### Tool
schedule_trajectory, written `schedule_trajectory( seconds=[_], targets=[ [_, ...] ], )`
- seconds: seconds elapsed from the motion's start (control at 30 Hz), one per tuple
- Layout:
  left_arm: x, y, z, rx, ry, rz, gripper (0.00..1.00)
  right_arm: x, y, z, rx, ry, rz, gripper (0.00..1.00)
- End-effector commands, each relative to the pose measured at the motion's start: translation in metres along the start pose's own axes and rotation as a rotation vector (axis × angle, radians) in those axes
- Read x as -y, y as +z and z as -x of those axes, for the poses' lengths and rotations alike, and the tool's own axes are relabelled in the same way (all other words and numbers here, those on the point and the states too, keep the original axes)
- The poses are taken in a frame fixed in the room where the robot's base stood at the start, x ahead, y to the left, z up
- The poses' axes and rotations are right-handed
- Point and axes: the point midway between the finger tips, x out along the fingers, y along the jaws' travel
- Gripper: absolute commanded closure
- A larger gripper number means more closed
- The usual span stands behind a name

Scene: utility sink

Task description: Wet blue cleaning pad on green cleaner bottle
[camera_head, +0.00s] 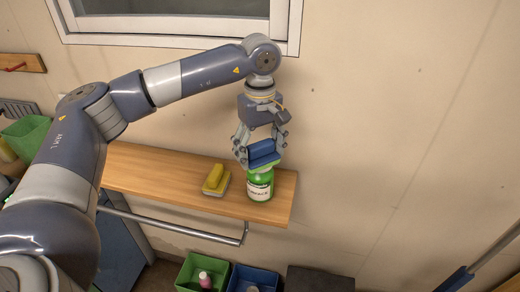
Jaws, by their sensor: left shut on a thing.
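My left gripper (261,153) reaches down from above and is shut on the blue cleaning pad (263,149). The pad has a lighter, greenish underside and sits between the fingers. The green cleaner bottle (259,186), with a white label, stands upright on the wooden shelf near its right end. The pad is right over the bottle's top and hides it; I cannot tell whether the pad touches the bottle or is just above it. My right gripper is not in view.
A yellow sponge or brush (216,178) lies on the wooden shelf (165,173) left of the bottle. A metal rail (180,226) runs below the shelf. A green bin (187,272), a blue bin (243,275) and a dark box (318,279) stand lower down. The wall to the right is bare.

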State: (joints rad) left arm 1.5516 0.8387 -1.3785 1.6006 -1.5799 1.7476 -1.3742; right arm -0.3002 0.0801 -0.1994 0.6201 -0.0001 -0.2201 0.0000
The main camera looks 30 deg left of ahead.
Motion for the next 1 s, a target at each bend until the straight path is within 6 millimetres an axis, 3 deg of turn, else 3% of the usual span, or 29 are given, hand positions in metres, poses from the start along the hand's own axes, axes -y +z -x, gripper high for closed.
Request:
schedule_trajectory(
  seconds=[1.0],
  targets=[
    [0.0,0.0,0.07,0.001,-0.001,0.0,0.48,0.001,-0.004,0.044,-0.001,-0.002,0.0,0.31]
  ],
)
